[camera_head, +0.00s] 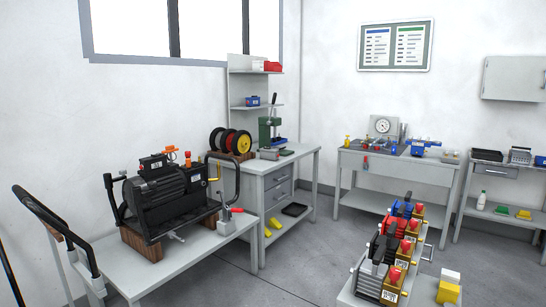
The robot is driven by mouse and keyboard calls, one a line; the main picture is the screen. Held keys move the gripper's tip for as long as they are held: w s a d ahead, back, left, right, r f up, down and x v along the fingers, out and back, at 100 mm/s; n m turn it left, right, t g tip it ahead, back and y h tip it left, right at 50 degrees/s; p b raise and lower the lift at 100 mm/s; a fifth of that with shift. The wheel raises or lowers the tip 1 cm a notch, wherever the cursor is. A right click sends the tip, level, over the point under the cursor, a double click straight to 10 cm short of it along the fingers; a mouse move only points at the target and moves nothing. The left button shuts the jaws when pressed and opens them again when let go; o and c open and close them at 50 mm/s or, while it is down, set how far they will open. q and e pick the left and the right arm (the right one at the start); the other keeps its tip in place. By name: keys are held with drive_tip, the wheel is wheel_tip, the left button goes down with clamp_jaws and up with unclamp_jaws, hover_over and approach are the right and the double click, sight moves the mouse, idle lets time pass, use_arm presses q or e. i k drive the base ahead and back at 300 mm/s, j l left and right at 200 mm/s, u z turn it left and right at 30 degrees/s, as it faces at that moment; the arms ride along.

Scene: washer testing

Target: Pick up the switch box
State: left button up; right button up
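I cannot tell for sure which thing is the switch box. A row of several small units with red knobs on yellow-brown boxes (392,286) stands on a low light stand at the lower right. A black box (153,164) with small coloured marks sits on top of a black motor-like machine (163,200) on the left cart. A small grey block with a red top (228,215) lies at that cart's right end. Neither of my grippers shows in this view.
The grey cart (185,262) has a black push handle (55,225). A bench with drawers (278,188) stands behind it, holding wheels (240,142) and a green press (266,132). Another workbench (385,165) stands at the back. Grey floor (290,268) is clear in the middle.

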sight(267, 152)
drive_tip(key=i+u, duration=0.4)
drive_tip(key=i, duration=1.15)
drive_tip(key=i+z, duration=0.25)
drive_tip(key=i, duration=0.55)
drive_tip(key=i+j+z, duration=0.1)
drive_tip(key=i+z, duration=0.2)
drive_tip(key=i, duration=0.45)
drive_tip(key=i+l, duration=0.15)
drive_tip(key=i, duration=0.3)
drive_tip(key=i+l, duration=0.2)
drive_tip(key=i, duration=0.3)
drive_tip(key=u, duration=0.6)
drive_tip(key=i+l+u, duration=0.15)
drive_tip(key=u, duration=0.15)
drive_tip(key=i+l+u, duration=0.1)
drive_tip(key=l+u, duration=0.2)
drive_tip(key=i+l+u, duration=0.1)
drive_tip(key=l+u, duration=0.2)
drive_tip(key=l, duration=0.15)
drive_tip(key=i+l+u, duration=0.2)
drive_tip(key=l, duration=0.3)
drive_tip(key=l+u, duration=0.15)
drive_tip(key=l, duration=0.35)
